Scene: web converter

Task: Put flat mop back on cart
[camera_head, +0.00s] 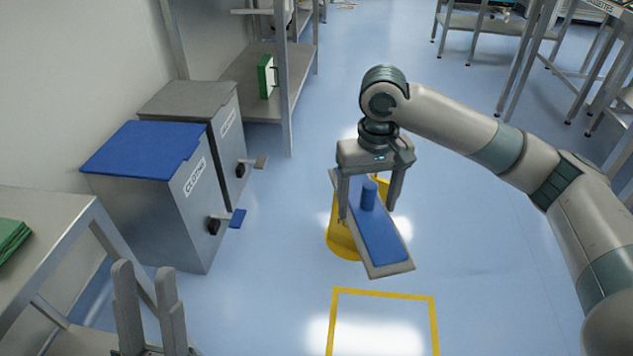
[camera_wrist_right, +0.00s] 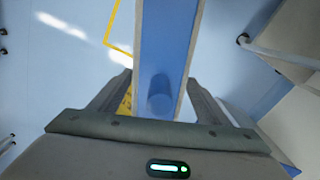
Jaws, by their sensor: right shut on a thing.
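The flat mop (camera_head: 385,238) is a long blue pad with a grey rim and a short blue knob on top. It hangs tilted in my right gripper (camera_head: 367,208), whose fingers are shut on it around the knob. In the right wrist view the mop (camera_wrist_right: 165,40) runs up between the fingers of my right gripper (camera_wrist_right: 161,85). My left gripper (camera_head: 146,270) is empty at the lower left, its two fingers apart, beside the metal table. I cannot make out a cart for certain.
A yellow object (camera_head: 341,240) stands on the floor behind the mop, partly hidden. A yellow floor outline (camera_head: 385,293) lies in front. Two grey bins, one with a blue lid (camera_head: 143,148), and a metal table (camera_head: 45,220) stand left. A shelf (camera_head: 262,75) stands behind. Open floor lies right.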

